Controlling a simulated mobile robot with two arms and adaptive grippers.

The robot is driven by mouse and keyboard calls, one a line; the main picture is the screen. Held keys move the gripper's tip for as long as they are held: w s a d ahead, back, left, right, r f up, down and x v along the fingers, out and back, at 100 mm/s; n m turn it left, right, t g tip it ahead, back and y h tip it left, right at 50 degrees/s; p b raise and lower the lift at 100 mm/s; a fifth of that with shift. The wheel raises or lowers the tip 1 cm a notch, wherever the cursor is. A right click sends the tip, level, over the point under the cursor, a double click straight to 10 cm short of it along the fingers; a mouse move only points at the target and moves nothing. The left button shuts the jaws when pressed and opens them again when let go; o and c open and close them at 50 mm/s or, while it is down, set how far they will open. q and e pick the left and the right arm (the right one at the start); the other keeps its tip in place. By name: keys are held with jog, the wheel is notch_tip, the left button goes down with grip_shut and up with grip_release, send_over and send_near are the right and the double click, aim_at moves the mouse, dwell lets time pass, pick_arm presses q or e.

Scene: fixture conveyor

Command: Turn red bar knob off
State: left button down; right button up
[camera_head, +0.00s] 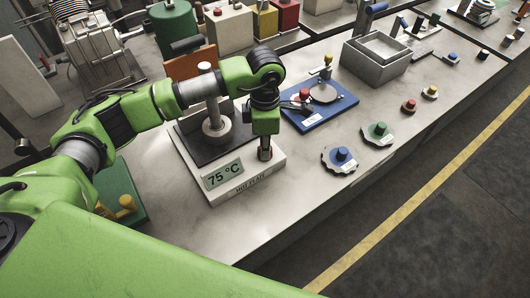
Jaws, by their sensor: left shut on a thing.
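My left gripper (264,153) points down at the front right of the white hot plate (245,186), whose display (222,174) reads 75 °C. Its fingertips are shut on a small knob on the top of the hot plate. The fingers mostly hide this knob, and its colour and turn angle cannot be made out. A red knob (304,93) shows just right of the gripper, on the blue board, apart from the fingers. My right gripper is not in view.
The blue board (340,108) lies close to the right of the gripper. Blue (342,154), green (380,129), red (408,105) and yellow (431,91) knobs line the front edge of the bench. A grey bin (375,75) stands behind. The bench front left of the blue knob is clear.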

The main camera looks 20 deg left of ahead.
pick_arm(q)
jog(key=n+b, duration=0.2)
jog(key=n, duration=0.1)
jog(key=shift+n, duration=0.3)
jog(key=shift+n+b, duration=0.9)
jog(key=shift+n, duration=0.5)
jog(key=shift+r, duration=0.1)
jog(key=c, duration=2)
grip_release()
notch_tip(320, 180, up, 12)
